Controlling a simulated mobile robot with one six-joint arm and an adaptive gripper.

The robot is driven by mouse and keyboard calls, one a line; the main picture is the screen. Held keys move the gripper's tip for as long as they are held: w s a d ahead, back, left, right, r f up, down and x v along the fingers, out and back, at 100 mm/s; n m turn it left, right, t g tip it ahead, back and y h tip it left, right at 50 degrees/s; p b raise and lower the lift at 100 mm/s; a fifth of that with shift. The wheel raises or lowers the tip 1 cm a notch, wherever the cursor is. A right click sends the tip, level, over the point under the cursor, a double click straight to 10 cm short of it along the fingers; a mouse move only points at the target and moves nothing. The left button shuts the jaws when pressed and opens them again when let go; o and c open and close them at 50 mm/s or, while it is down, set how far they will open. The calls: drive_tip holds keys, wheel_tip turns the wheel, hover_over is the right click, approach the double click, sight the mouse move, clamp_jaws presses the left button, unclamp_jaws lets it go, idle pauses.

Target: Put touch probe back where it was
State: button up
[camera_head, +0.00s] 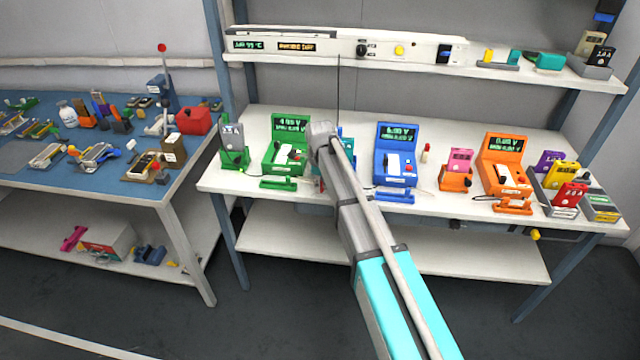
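My arm reaches over the front of the white bench (450,205), and its grey end (322,132) is between the green tester (284,148) and the blue tester (395,160). My gripper's fingers are hidden behind this end, so I cannot see whether they hold anything. I cannot make out a touch probe with certainty. A small red and white upright piece (425,153) stands right of the blue tester; I cannot tell what it is. A thin dark vertical line rises above my arm's end. A teal thing (348,140) shows partly behind my arm.
An orange tester (503,165) stands at the right, with several coloured cells beside it. Thin cables lie by the testers. A shelf (400,58) runs above the bench. A crowded blue-topped table (100,180) is at the left.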

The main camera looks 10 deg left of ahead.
drive_tip(key=shift+r, duration=0.1)
idle(0.3)
wheel_tip(320, 180, up, 12)
drive_tip(key=p, duration=1.2)
idle(1.0)
drive_tip(key=s+d+n, duration=1)
drive_tip(key=s+d, duration=0.1)
drive_tip(key=d, duration=0.3)
drive_tip(key=s+d+n, duration=0.9)
drive_tip(key=s+d, duration=0.2)
drive_tip(key=d, duration=0.4)
drive_tip(key=shift+s+n, duration=0.15)
drive_tip(key=shift+n, duration=0.25)
drive_tip(key=shift+c, duration=0.2)
